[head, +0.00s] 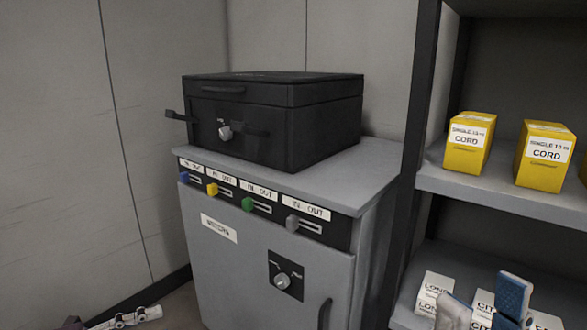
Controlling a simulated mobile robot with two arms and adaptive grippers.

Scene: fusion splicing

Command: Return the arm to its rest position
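My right gripper (483,291) rises from the bottom right edge, in front of the lower shelf. Its two fingers, one with a blue pad showing, stand apart with a gap between them, and I see nothing held in the gap. Part of my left gripper (125,318) shows at the bottom left edge as pale metal links. It is low in the picture, by the foot of the wall, and its fingertips are not clear. Most of both arms is outside the picture.
A grey cabinet (235,275) stands in the middle with coloured sliders, a knob and a handle. A black case (310,122) sits on top. At right, a shelf (500,197) holds yellow cord boxes (470,143); white boxes (433,285) stand on the lower shelf behind my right gripper.

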